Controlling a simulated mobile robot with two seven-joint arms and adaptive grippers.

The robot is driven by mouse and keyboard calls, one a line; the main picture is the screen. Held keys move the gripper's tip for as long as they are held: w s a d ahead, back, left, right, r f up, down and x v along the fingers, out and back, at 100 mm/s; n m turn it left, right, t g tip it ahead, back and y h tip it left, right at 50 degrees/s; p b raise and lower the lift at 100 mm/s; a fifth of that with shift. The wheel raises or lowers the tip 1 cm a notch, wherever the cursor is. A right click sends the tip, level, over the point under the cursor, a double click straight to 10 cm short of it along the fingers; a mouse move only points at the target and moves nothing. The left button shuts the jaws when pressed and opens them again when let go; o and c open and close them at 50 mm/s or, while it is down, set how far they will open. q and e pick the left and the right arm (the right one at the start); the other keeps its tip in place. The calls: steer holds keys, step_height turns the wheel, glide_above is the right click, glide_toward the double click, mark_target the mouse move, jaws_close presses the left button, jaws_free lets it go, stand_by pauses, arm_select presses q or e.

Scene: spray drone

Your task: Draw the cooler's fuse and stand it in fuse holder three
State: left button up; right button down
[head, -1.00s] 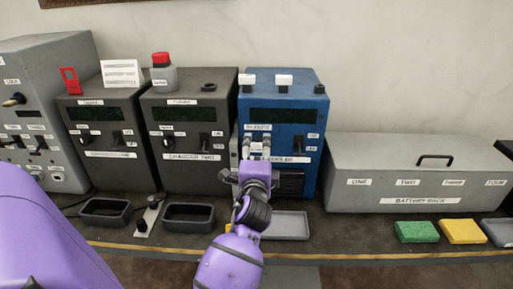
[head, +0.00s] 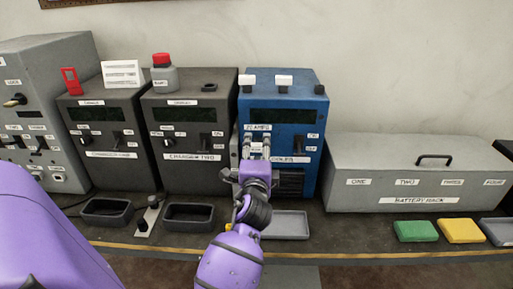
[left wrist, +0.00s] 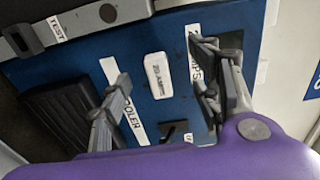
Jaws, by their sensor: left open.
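The blue cooler box (head: 290,98) stands on the bench right of the two dark chargers. A white fuse (left wrist: 157,75) marked with an amp rating sits on its blue front in the left wrist view. My left gripper (head: 257,140) reaches the cooler front. In the left wrist view its fingers are open (left wrist: 163,80), one on either side of the fuse, with gaps showing. The grey panel box (head: 40,100) at the far left has small labels, among them TWO and THREE, above dark fittings. I cannot make out the fittings clearly. My right gripper is not in view.
Dark trays (head: 187,216) lie before the chargers, and a grey tray (head: 287,225) lies before the cooler. A grey battery rack (head: 420,175) stands at right, with green (head: 415,231) and yellow (head: 461,231) pads before it. A red-capped bottle (head: 163,75) stands on charger two.

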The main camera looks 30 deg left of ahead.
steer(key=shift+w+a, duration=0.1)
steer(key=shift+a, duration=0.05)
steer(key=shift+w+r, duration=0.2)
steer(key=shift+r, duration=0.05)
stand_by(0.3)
arm_select(q)
steer(key=shift+c, duration=0.2)
steer(key=c, duration=1.4)
jaws_close()
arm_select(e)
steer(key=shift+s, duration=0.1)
arm_select(q)
steer(key=shift+s, duration=0.15)
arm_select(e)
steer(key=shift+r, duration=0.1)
